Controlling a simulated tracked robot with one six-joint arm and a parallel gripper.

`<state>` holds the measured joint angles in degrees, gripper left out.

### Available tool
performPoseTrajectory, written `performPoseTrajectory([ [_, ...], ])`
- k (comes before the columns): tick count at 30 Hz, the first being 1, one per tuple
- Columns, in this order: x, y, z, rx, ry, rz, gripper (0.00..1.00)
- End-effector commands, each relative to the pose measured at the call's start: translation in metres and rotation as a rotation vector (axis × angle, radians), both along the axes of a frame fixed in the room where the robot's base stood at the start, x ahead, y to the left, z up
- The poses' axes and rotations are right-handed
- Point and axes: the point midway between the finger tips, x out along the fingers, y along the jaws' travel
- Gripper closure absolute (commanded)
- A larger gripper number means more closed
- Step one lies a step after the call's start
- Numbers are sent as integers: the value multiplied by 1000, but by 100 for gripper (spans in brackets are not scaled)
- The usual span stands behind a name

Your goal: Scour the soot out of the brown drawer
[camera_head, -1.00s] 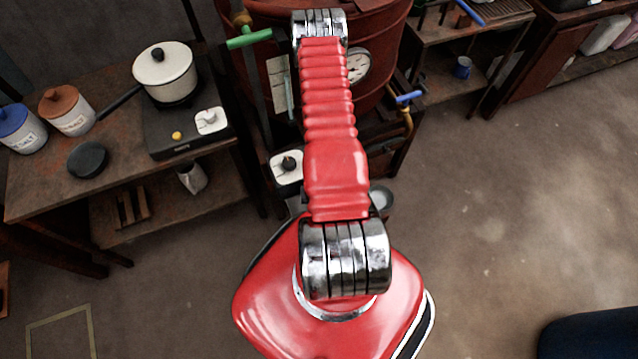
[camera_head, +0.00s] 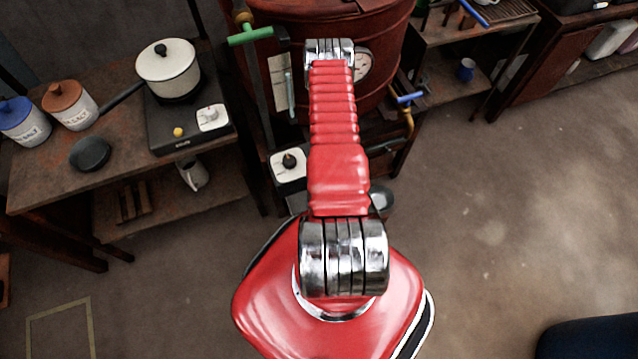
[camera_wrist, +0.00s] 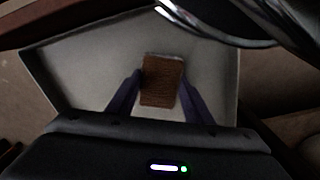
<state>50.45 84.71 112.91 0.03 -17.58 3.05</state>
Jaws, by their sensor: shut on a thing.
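In the wrist view my gripper (camera_wrist: 161,88) is shut on a brown, rough-looking scouring pad (camera_wrist: 162,82) with a pale edge along its far end. The pad is between the two dark fingers, over the inside of an open drawer (camera_wrist: 75,62). The drawer's inside looks pale grey, with raised walls around it. I cannot tell whether the pad touches the drawer floor. No soot can be made out clearly in the dim picture; my gripper hides the near part. In the head view, my own arm hides the gripper, and the drawer cannot be made out.
A large rusty-red vat (camera_head: 265,50) stands ahead, behind my arm. A green-handled valve (camera_head: 250,36) is at its left. A bench (camera_head: 50,185) at left bears a white pot (camera_head: 168,68), a hotplate (camera_head: 185,125) and jars. Open floor (camera_head: 500,220) lies to the right.

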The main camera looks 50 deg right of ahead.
Motion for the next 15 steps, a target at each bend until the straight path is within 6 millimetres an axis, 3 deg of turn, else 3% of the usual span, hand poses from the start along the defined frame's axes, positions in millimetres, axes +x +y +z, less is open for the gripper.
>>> performPoseTrajectory([
  [11, -3, -18, 0, -1, -1, -2, 75],
  [15, -2, -12, 0, 0, 0, 0, 75],
])
